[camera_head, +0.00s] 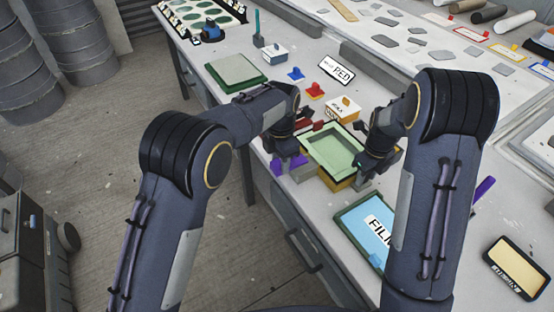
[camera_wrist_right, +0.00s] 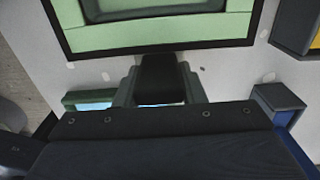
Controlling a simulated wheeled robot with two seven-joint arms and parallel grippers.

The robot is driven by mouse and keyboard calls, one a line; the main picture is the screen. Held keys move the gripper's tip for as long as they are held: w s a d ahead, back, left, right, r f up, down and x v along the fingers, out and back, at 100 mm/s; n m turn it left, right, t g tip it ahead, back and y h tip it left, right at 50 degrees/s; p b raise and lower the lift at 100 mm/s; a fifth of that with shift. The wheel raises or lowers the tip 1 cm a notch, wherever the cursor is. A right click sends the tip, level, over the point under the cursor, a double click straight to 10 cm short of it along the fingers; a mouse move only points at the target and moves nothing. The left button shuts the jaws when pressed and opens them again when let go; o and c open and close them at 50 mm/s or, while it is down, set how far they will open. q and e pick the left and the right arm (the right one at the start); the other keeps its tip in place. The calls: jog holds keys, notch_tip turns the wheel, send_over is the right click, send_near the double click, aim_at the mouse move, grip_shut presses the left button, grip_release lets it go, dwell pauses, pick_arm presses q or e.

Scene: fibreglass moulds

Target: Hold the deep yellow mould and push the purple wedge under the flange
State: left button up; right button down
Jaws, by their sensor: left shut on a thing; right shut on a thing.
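The deep yellow mould (camera_head: 340,184) has a pale green hollow top and yellow sides and sits on the bench between my grippers. Its green top and dark rim fill the upper part of the right wrist view (camera_wrist_right: 150,38). My right gripper (camera_head: 364,172) is shut on the mould's right edge; its fingers also show in the wrist view (camera_wrist_right: 160,68). My left gripper (camera_head: 288,160) is shut on the purple wedge (camera_head: 277,167) at the mould's left side. The gripper partly covers the wedge. I cannot tell whether the wedge's tip is under the flange.
A blue board with lettering (camera_head: 362,225) lies in front of the mould. A white-topped yellow block (camera_head: 344,107), small red (camera_head: 315,90) and blue (camera_head: 296,74) pieces and a green panel (camera_head: 236,73) lie behind.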

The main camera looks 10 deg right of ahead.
aim_at(299, 159)
pick_arm(q)
jog(key=shift+w+d+f, duration=0.3)
jog(key=shift+d+f, duration=0.4)
jog(key=shift+f, duration=0.1)
jog(key=shift+w+d+f, duration=0.3)
jog(key=shift+d+f, duration=0.4)
jog(key=shift+f, duration=0.1)
jog(key=shift+w+d+f, duration=0.1)
jog(key=shift+w+d, duration=0.25)
jog(key=shift+d, duration=0.5)
jog(key=shift+w+d+f, duration=0.1)
jog(key=shift+w+d, duration=0.2)
jog(key=shift+d, duration=0.5)
dwell(2.2)
jog(key=o, duration=1.1)
jog(key=shift+c, duration=0.2)
jog(key=shift+r, duration=0.1)
notch_tip(299, 159, up, 12)
